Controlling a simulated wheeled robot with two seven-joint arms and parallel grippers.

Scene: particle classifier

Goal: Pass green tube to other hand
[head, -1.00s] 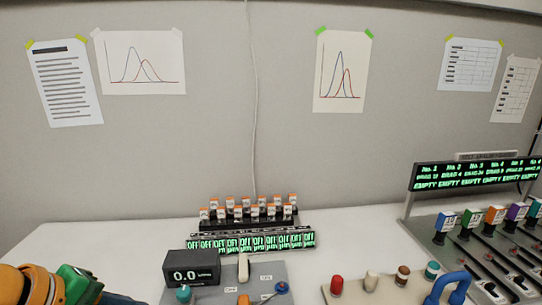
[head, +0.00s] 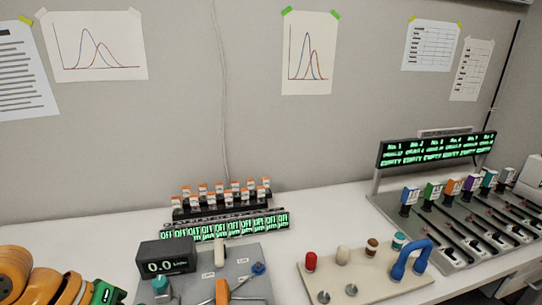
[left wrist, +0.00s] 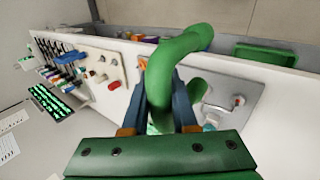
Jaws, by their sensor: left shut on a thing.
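The green tube (left wrist: 180,48) is thick and curved. In the left wrist view it arches over the fingers of my left gripper (left wrist: 170,85), which is shut on it. Part of the tube shows beyond the right finger, and its lower part is hidden by the fingers and the green gripper body. In the head view only my left arm shows at the lower left edge; the fingers and the tube are out of that view. My right gripper is in neither view.
On the white table stand a grey panel (head: 198,284) with a display box (head: 167,256), a beige board (head: 340,275) with pegs and a blue U-shaped tube (head: 411,262), a vial rack (head: 222,208), and a slotted station (head: 455,222). A green bin (left wrist: 265,52) shows in the left wrist view.

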